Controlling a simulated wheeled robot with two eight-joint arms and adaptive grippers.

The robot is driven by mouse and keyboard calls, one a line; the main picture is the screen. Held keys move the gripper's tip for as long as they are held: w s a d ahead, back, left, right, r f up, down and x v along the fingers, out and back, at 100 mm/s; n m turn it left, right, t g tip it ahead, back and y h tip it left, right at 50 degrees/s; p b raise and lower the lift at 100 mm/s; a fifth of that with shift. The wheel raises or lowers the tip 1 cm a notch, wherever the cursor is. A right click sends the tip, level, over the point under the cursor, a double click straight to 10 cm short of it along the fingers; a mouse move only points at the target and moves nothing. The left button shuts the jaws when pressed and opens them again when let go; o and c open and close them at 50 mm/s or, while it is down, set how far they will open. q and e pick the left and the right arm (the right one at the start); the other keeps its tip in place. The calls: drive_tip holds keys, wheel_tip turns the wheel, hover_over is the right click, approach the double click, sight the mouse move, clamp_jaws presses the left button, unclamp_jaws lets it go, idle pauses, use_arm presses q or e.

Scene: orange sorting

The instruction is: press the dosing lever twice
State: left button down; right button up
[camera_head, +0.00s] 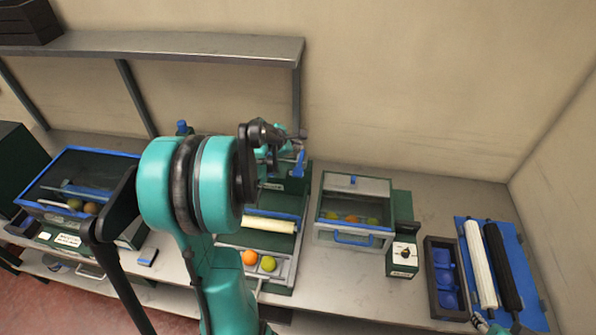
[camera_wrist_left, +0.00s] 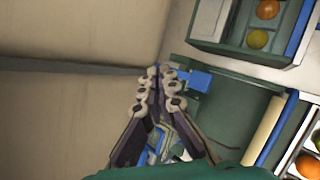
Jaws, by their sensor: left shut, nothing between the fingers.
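A blue part (camera_head: 299,163), which looks like the dosing lever's handle, stands at the back of the green sorting machine (camera_head: 303,200) in the head view. In the wrist view a blue block (camera_wrist_left: 197,80) shows just right of the fingertips; I cannot tell if they touch it. My left gripper (camera_head: 297,141) is over the back of the machine, shut and empty. Its fingers also show in the wrist view (camera_wrist_left: 164,80), with the tips together. My left forearm hides much of the machine's left side. My right gripper is not clearly in view.
An orange (camera_head: 249,258) and a yellow-green fruit (camera_head: 268,264) lie in the front tray. A clear-topped bin (camera_head: 324,234) with fruit and a dial box (camera_head: 403,257) stand right. A blue-rimmed bin (camera_head: 135,154) stands left. A grey shelf (camera_head: 180,44) hangs behind.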

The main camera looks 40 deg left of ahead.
use_arm(q)
drive_tip(key=shift+f, duration=0.1)
drive_tip(key=b, duration=0.6)
hover_over(297, 172)
wheel_tip(297, 172, down, 8)
drive_tip(key=shift+s+r, duration=0.1)
drive_tip(key=shift+r, duration=0.05)
drive_tip(key=shift+f+b, duration=0.4)
drive_tip(key=shift+f, duration=0.05)
idle(0.7)
drive_tip(key=shift+f+b, duration=0.45)
drive_tip(key=shift+f+b, duration=1.2)
drive_tip(key=shift+f, duration=0.2)
idle(1.2)
drive_tip(key=shift+r, duration=0.1)
idle(0.4)
drive_tip(key=shift+r+p, duration=1.25)
drive_tip(key=shift+r, duration=0.5)
